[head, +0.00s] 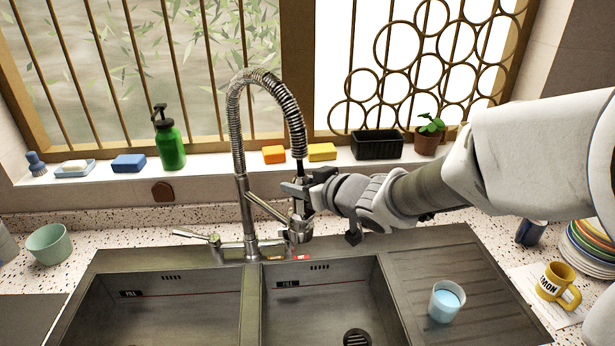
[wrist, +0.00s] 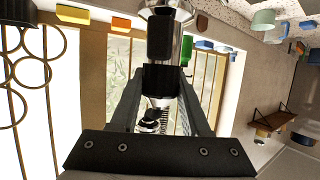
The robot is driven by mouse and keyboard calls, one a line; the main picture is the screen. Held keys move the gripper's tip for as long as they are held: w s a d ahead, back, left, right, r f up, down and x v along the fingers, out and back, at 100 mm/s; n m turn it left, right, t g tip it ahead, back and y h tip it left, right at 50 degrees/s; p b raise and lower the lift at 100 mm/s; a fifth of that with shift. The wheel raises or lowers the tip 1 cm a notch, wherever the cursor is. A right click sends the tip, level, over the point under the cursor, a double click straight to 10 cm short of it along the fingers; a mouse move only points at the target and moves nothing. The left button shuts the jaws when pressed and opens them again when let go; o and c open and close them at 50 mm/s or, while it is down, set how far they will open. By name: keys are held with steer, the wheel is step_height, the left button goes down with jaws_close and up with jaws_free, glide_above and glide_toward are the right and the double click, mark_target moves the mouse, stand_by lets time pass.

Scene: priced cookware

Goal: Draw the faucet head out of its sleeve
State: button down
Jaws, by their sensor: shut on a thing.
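The spring faucet (head: 240,150) stands behind the sink, its coil arching over to the right. The chrome faucet head (head: 300,232) hangs upright below the coil's end, with a thin dark hose section between them. It sits at the end of the faucet's side holder arm (head: 265,207); I cannot tell how far it is inside the sleeve there. My gripper (head: 302,190) comes in from the right and is shut on the upper part of the faucet head. In the wrist view, the black and chrome head (wrist: 160,45) lies between my gripper's two fingers (wrist: 160,85).
The double sink (head: 252,315) lies below. A cup of blue liquid (head: 446,300) stands on the drainboard, with a yellow mug (head: 556,284) and stacked plates (head: 590,245) to the right. A green bottle (head: 168,140), sponges (head: 321,152) and a black planter (head: 377,144) line the sill.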

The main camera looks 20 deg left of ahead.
steer(key=shift+s+d, duration=0.4)
steer(key=shift+s, duration=0.35)
steer(key=shift+s+d, duration=0.45)
steer(key=shift+s, duration=0.35)
steer(key=shift+s+d, duration=0.4)
steer(key=shift+s, duration=0.35)
steer(key=shift+w+b, duration=0.1)
steer(key=shift+b, duration=0.2)
